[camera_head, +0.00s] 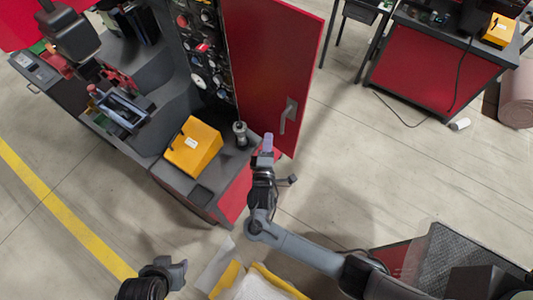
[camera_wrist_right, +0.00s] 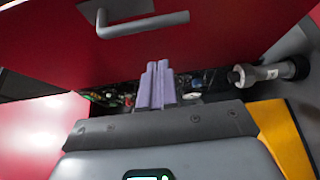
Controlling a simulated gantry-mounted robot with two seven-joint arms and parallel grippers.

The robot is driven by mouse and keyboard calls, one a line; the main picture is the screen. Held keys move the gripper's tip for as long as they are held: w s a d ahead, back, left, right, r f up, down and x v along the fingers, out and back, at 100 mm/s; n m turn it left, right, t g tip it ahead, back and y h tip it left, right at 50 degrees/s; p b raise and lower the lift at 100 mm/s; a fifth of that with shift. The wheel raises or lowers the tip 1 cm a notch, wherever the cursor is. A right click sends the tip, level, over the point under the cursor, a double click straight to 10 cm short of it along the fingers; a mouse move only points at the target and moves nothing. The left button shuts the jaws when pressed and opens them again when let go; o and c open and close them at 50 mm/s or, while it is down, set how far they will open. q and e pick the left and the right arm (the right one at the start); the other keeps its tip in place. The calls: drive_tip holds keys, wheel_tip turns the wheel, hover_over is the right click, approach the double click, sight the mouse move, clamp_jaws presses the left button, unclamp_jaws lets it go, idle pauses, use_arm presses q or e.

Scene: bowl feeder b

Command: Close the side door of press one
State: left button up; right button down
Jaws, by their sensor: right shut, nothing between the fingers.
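The side door (camera_head: 268,70) of the press (camera_head: 165,65) is a tall red panel standing open, swung out to the right. Its grey handle (camera_head: 289,115) is on the door face near the free edge. In the right wrist view, the fingers (camera_wrist_right: 156,85) point at the red door (camera_wrist_right: 190,45), below the handle (camera_wrist_right: 140,24); contact cannot be told. My left gripper (camera_head: 164,270) is low in the picture, away from the door; its fingers are unclear.
A yellow box (camera_head: 194,147) and a grey metal cylinder (camera_head: 240,130) stand on the press ledge near the door. The cylinder also shows in the right wrist view (camera_wrist_right: 265,74). A red workbench (camera_head: 430,75) stands at upper right. Open floor lies right of the door.

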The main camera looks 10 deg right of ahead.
drive_tip(key=shift+w+d+p, duration=0.25)
drive_tip(key=shift+w+d, duration=0.15)
drive_tip(key=shift+d, duration=0.5)
drive_tip(key=shift+w+d+p, duration=0.25)
drive_tip(key=shift+w+d, duration=0.1)
drive_tip(key=shift+d, duration=0.5)
drive_tip(key=shift+d, duration=0.15)
